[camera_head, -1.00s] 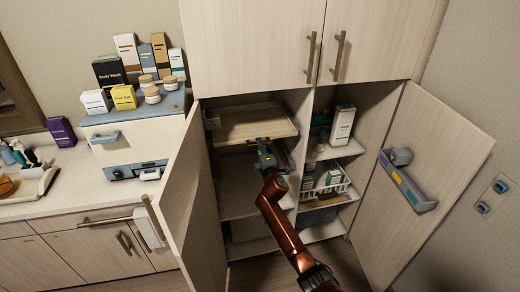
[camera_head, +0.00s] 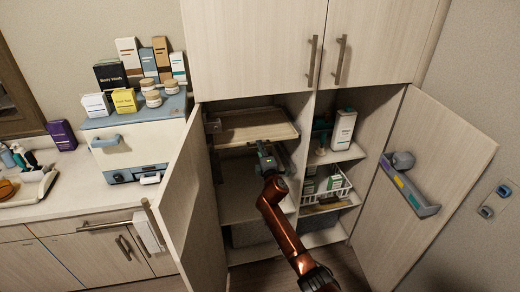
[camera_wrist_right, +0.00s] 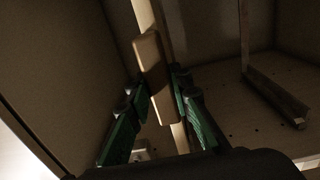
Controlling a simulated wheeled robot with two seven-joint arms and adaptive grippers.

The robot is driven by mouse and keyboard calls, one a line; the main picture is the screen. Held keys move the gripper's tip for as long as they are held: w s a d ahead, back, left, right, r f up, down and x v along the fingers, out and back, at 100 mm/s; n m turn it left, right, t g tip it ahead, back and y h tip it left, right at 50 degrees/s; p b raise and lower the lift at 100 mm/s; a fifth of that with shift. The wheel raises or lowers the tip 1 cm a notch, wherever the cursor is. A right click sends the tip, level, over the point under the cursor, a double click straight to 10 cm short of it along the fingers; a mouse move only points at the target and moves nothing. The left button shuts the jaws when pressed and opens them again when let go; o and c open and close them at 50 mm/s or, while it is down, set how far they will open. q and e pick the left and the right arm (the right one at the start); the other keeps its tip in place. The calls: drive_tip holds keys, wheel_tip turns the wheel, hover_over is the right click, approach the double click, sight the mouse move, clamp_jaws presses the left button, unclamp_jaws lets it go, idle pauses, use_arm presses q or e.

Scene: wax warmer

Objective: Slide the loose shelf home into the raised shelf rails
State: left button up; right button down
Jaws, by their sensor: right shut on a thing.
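The loose shelf (camera_head: 252,131) is a pale wooden board high in the left compartment of the open cabinet. My right gripper (camera_head: 264,150) is at its front edge, below the board's middle. In the right wrist view, the green fingers (camera_wrist_right: 158,90) are closed on either side of a tan edge piece of the shelf (camera_wrist_right: 150,60). A rail (camera_wrist_right: 275,98) runs along the compartment wall at the right of that view. A dark bracket (camera_head: 213,126) shows at the board's left. I cannot tell how the board's sides meet the rails. My left gripper is not in view.
The left door (camera_head: 183,205) and right door (camera_head: 432,185) stand open on both sides of my arm. A fixed lower shelf (camera_head: 245,205) lies below. The right compartment holds a white bottle (camera_head: 343,129) and a wire basket (camera_head: 328,187).

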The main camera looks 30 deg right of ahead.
drive_tip(key=shift+w+r, duration=0.1)
drive_tip(key=shift+r, duration=0.1)
drive_tip(key=b+x, duration=0.3)
drive_tip(key=x, duration=0.1)
drive_tip(key=shift+f, duration=0.1)
idle(0.6)
drive_tip(key=c, duration=1.7)
unclamp_jaws()
drive_tip(key=shift+o, duration=0.2)
drive_tip(key=shift+f, duration=0.3)
drive_tip(key=shift+r, duration=0.15)
drive_tip(key=shift+c, duration=1.1)
